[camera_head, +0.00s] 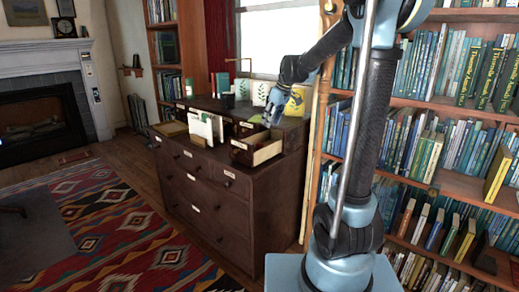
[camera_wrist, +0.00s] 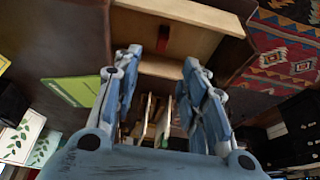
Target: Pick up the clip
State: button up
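My gripper (camera_head: 272,112) is above the dark wooden dresser (camera_head: 225,190), near its right end. The wrist view shows the gripper (camera_wrist: 160,62) open, its two blue fingers apart with nothing held between the tips. I cannot pick out the clip with certainty. An open small drawer (camera_head: 268,153) sticks out of the dresser top just below my gripper in the head view.
White cards (camera_head: 206,127) stand upright in another drawer left of the gripper. A yellow book (camera_head: 295,101) and a green-leaf-patterned item (camera_head: 243,89) stand behind on the dresser. Full bookshelves (camera_head: 440,100) rise on the right. A patterned rug (camera_head: 120,230) lies on the floor at left.

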aim_at(260, 145)
jog(key=x, duration=1.5)
jog(key=shift+a+f, duration=0.2)
jog(key=shift+a, duration=0.2)
jog(key=shift+c, duration=0.5)
jog(key=c, duration=0.7)
